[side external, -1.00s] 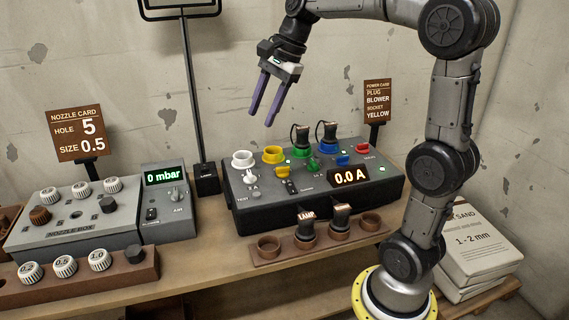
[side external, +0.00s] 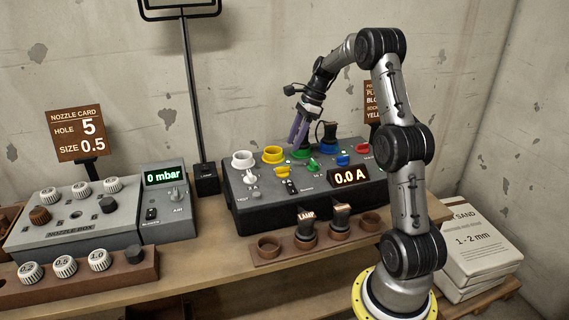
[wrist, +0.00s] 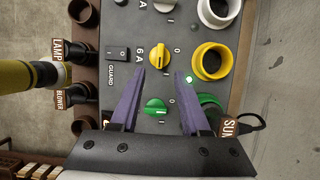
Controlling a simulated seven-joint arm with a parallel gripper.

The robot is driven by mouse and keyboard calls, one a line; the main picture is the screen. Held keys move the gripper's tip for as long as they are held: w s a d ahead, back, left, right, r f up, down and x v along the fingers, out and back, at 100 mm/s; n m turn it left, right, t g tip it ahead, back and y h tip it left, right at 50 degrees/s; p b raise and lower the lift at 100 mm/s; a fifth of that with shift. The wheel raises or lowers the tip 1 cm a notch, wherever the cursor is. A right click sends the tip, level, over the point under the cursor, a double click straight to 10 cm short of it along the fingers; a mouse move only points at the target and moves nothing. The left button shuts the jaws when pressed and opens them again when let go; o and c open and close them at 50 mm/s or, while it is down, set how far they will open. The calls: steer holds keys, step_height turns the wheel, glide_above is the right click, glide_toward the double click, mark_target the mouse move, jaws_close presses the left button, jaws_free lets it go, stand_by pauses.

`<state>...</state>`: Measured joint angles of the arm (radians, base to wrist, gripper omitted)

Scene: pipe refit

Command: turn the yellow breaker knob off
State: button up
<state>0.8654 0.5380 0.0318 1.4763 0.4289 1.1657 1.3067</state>
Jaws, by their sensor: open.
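The yellow breaker knob (side external: 282,171) sits on the dark power box (side external: 262,215), in front of the yellow socket (side external: 272,154). In the wrist view the yellow knob (wrist: 158,55) shows just beyond my fingertips, its ridge running up and down the picture. My gripper (side external: 298,143) is open and empty above the box, pointing down. In the wrist view its purple fingers (wrist: 161,73) spread with the green knob (wrist: 155,108) visible between them, its ridge lying across the picture. A small green light (wrist: 189,79) glows by the right finger. The fingers appear clear of both knobs.
The yellow socket is empty. The display (side external: 349,177) reads 0.0 A. A plug rack (side external: 330,243) lies in front.

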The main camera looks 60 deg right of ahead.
mark_target(283, 167)
steer(key=x, duration=0.8)
steer(key=shift+w+a+f, duration=0.1)
steer(key=shift+f, duration=0.15)
steer(key=shift+c, duration=0.3)
jaws_close()
